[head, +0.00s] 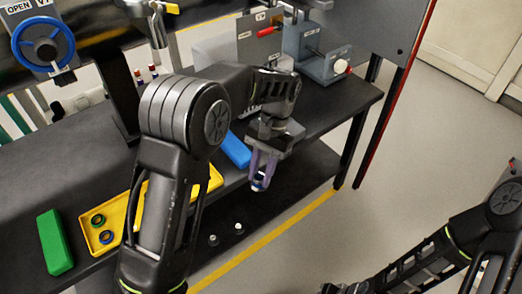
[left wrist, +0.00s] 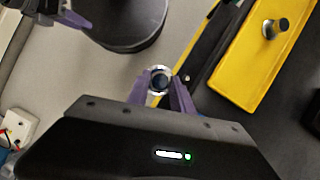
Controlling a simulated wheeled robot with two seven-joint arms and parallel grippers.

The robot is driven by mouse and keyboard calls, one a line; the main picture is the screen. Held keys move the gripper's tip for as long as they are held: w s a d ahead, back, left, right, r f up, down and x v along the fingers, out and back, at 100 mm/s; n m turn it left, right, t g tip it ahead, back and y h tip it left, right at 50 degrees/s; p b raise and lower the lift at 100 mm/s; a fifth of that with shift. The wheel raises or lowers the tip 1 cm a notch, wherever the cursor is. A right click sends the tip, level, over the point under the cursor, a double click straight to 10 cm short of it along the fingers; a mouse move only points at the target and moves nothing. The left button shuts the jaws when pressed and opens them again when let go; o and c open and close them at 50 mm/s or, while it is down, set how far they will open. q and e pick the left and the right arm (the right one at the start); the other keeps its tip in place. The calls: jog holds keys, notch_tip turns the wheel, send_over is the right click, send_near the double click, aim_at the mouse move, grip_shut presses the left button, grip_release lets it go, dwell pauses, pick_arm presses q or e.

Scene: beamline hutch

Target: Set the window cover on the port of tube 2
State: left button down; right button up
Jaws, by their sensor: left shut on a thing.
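My left gripper (head: 260,178) reaches over the front edge of the dark bench, its purple fingers pointing down. It is shut on a small round piece with a pale rim and dark blue middle, seen between the fingertips in the left wrist view (left wrist: 160,80). This looks like the window cover, held clear of the bench. The port of tube 2 cannot be made out in either view.
A blue handwheel (head: 43,43) and a grey vise-like device (head: 318,62) stand behind. The floor at right is clear.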

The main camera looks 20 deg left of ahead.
pick_arm(q)
jog(key=d+n+h, duration=0.3)
jog(key=d+n, duration=0.5)
jog(key=d, duration=0.1)
jog(key=shift+d+r+n+t, duration=0.2)
jog(key=shift+d+n+t, duration=0.1)
jog(key=shift+d+n, duration=0.1)
